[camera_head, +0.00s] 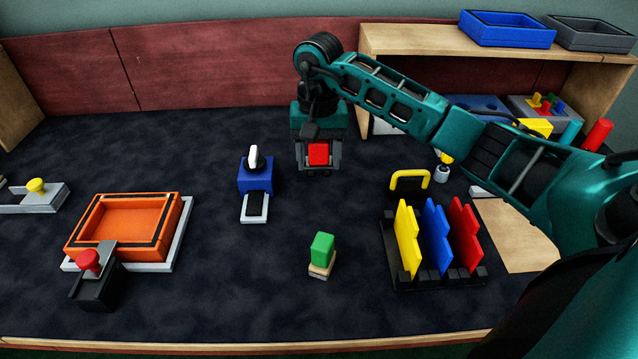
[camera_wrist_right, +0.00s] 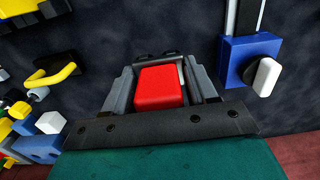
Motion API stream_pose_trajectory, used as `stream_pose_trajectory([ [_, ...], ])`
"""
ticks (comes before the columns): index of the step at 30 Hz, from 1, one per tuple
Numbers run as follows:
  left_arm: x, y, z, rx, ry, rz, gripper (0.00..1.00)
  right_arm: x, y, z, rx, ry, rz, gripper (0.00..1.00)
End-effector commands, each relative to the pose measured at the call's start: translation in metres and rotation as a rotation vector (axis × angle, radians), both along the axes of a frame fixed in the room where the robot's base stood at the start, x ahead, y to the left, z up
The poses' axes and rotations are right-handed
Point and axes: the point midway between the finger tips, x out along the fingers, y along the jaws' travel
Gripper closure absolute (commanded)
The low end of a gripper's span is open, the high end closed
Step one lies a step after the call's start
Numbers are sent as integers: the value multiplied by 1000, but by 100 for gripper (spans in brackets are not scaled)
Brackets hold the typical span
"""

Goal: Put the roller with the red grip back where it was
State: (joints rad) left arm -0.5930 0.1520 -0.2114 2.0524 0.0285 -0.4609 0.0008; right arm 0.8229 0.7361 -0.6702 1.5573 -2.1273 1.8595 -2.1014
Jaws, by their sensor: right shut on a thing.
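My right gripper (camera_head: 319,165) is shut on a red block-like piece (camera_head: 318,153) above the back middle of the dark table. The same red piece shows between the fingers in the right wrist view (camera_wrist_right: 160,88). Only its red face shows; the part beyond is hidden, so I cannot tell whether it is the roller's grip. A red cylinder (camera_head: 597,134) stands at the far right, partly behind my right arm. A red knob (camera_head: 88,260) tops a dark holder beside the orange tray (camera_head: 128,219). I see no clear roller body. My left gripper is not in view.
A blue device with a white lever (camera_head: 255,172) stands left of the gripper. A green block on a light base (camera_head: 322,247) is in front. A black rack (camera_head: 440,277) holds yellow, blue and red plates. A wooden shelf (camera_head: 420,42) stands at the back right. Table between is clear.

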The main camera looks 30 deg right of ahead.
Motion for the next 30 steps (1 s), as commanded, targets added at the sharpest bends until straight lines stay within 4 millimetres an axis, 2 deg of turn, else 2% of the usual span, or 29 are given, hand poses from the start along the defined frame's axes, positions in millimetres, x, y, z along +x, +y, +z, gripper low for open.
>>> stream_pose_trajectory([
  [1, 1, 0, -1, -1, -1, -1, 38, 0, 0, -10, 1, 0, -1, 67],
  [8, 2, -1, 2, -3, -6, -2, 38, 0, 0, -28, 0, -1, -1, 67],
  [16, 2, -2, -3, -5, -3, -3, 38, 0, 0, -64, 1, 0, -1, 67],
  [28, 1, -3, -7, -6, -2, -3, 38, 1, 0, -71, -1, -3, 0, 67],
  [29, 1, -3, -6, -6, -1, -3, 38, 0, 0, -70, -1, -3, -1, 41],
  [30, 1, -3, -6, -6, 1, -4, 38, 0, 0, -69, 0, -2, -1, 37],
])
